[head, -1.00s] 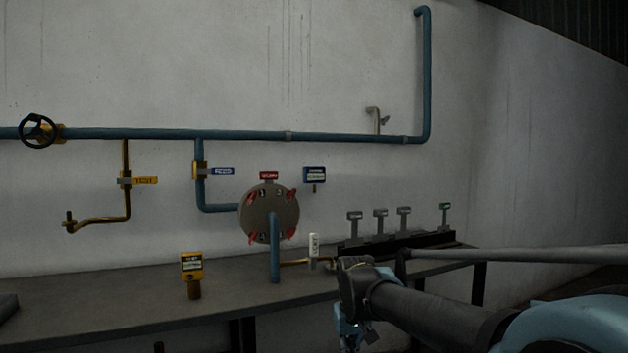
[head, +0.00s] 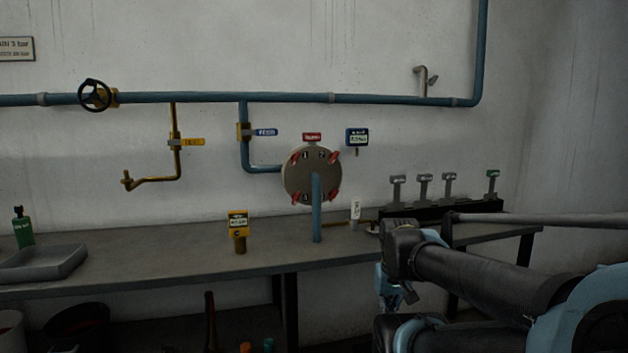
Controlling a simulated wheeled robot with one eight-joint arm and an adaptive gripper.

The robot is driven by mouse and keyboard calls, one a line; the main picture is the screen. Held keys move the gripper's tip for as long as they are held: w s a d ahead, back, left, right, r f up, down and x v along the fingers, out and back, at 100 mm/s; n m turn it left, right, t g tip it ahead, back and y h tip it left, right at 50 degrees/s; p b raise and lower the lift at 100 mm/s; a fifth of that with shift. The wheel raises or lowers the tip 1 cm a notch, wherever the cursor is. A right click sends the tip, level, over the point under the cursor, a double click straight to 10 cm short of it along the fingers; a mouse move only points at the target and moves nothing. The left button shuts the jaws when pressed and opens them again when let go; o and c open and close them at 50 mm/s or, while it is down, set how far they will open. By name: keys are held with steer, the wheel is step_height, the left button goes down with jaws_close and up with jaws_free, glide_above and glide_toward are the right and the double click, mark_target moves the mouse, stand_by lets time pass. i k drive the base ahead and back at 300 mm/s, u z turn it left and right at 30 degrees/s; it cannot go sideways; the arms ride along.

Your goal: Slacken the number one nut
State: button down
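A round grey cover plate (head: 311,180) stands upright above the bench in the head view, with red clamp-like nuts around its rim. Small number marks show by the upper nuts, but they are too small to read surely. The upper left red nut (head: 297,158) is beside one of these marks.
The grey bench (head: 190,265) runs along the wall. On it stand a yellow gauge (head: 238,225), a grey tray (head: 45,262), a green bottle (head: 23,228) and a black rack (head: 440,216) with several tagged tools. A yellow pipe (head: 155,179) and blue pipe (head: 200,97) cross the wall.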

mark_target(294, 158)
steer(key=k, duration=1.3)
steer(key=z, duration=0.1)
steer(key=i, duration=0.75)
steer(key=z, duration=0.45)
